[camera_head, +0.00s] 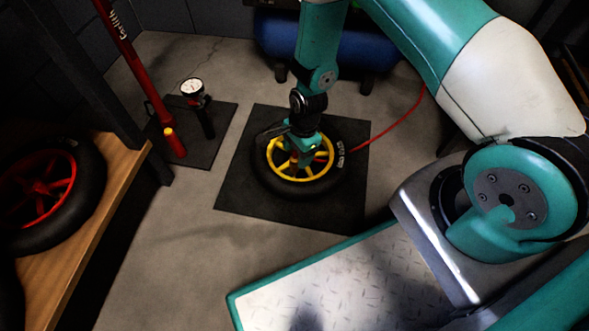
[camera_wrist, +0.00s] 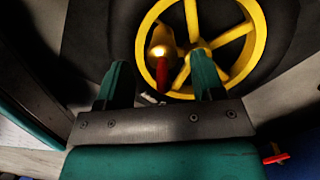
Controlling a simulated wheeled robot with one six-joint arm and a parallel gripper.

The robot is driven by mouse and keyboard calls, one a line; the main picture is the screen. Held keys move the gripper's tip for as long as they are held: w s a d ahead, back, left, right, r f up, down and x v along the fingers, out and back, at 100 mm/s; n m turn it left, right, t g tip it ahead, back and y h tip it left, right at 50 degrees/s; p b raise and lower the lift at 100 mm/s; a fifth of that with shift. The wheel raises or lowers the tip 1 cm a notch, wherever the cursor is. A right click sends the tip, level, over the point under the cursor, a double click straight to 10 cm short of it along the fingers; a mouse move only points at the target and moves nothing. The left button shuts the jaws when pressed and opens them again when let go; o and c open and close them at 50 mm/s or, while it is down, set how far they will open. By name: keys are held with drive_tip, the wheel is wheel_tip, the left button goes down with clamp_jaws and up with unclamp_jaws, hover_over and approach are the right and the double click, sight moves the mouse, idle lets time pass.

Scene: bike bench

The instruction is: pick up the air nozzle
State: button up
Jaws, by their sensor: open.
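The air nozzle shows in the wrist view as a brass-coloured body (camera_wrist: 162,42) with a red part (camera_wrist: 162,75) below it. It lies over the yellow-spoked wheel (camera_wrist: 247,45), between the lines of my two fingers and beyond their tips. My gripper (camera_wrist: 160,70) is open, with nothing seen between its fingers. In the head view my gripper (camera_head: 303,150) is low over the wheel (camera_head: 299,180), which lies flat on a black mat (camera_head: 240,195). There it partly hides the nozzle. I cannot tell whether the fingers touch the wheel.
A red hose (camera_head: 400,118) runs to the wheel from the right. A red floor pump (camera_head: 140,75) and a gauge (camera_head: 192,88) stand on another mat at left. A wooden bench (camera_head: 88,235) holds a red-rimmed wheel (camera_head: 45,195). A blue tank (camera_head: 275,35) stands behind. Floor in front is clear.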

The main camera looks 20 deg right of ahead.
sight(294, 164)
drive_tip(key=shift+w+a+f+b, duration=0.1)
drive_tip(key=shift+a+f+b, duration=0.15)
drive_tip(key=shift+f+b, duration=1.15)
drive_tip(key=shift+a+f+b, duration=0.2)
drive_tip(key=shift+f+b, duration=1)
drive_tip(key=shift+f, duration=0.3)
drive_tip(key=shift+r, duration=0.1)
clamp_jaws()
wheel_tip(294, 164, up, 20)
drive_tip(key=p, duration=1.2)
